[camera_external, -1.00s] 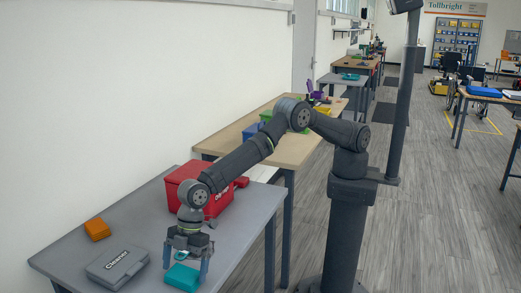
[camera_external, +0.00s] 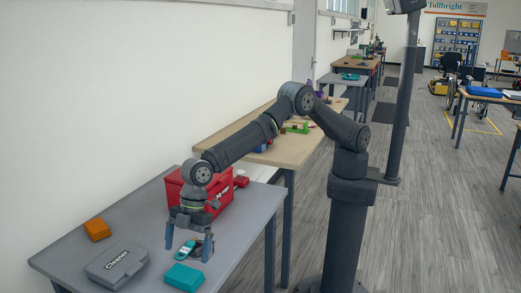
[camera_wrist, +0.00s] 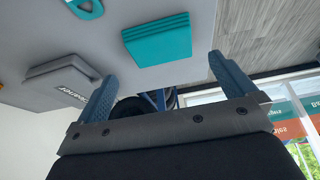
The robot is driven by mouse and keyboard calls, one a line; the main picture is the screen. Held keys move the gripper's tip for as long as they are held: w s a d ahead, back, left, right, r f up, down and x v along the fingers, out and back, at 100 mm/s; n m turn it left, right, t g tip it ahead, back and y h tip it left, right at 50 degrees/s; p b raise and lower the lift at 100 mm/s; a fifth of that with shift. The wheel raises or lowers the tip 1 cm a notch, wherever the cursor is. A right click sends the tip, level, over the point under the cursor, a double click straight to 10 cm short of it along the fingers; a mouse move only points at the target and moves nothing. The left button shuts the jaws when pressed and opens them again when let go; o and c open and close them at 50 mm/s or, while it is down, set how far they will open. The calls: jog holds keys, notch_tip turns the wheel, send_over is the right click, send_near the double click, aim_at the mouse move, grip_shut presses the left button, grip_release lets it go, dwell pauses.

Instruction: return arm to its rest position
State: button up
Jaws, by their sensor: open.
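My gripper (camera_external: 187,250) is open above the grey table (camera_external: 240,222), its two blue-grey fingers pointing down. In the wrist view my gripper (camera_wrist: 162,68) shows both fingers spread with nothing between them. In the external view a small teal item (camera_external: 185,249) shows between the fingers. In the wrist view a teal item with an opening (camera_wrist: 86,8) lies on the table, cut by the top edge, apart from the fingers. My arm reaches from its column on the right, bent at a raised elbow.
A teal block (camera_external: 184,277) lies near the table's front edge. A grey case marked "Cleaner" (camera_external: 117,264) and an orange block (camera_external: 97,229) lie to the left. A red toolbox (camera_external: 225,196) stands just behind my gripper. A wooden table (camera_external: 290,151) stands beyond, with small items on it.

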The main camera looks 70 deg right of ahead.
aim_at(183, 274)
jog(key=x, duration=0.6)
jog(key=shift+a+r, duration=0.2)
notch_tip(183, 274, up, 4)
jog(key=shift+d+f, duration=0.1)
jog(key=shift+f, duration=0.05)
jog(key=w+d+r, duration=0.7)
jog(key=d, duration=0.3)
notch_tip(183, 274, up, 9)
jog(key=w+d+m+t, duration=0.2)
jog(key=w+d+m, duration=0.5)
jog(key=w+d, duration=1)
jog(key=d, duration=0.4)
jog(key=shift+r+t+h, duration=0.3)
jog(key=shift+h, duration=0.1)
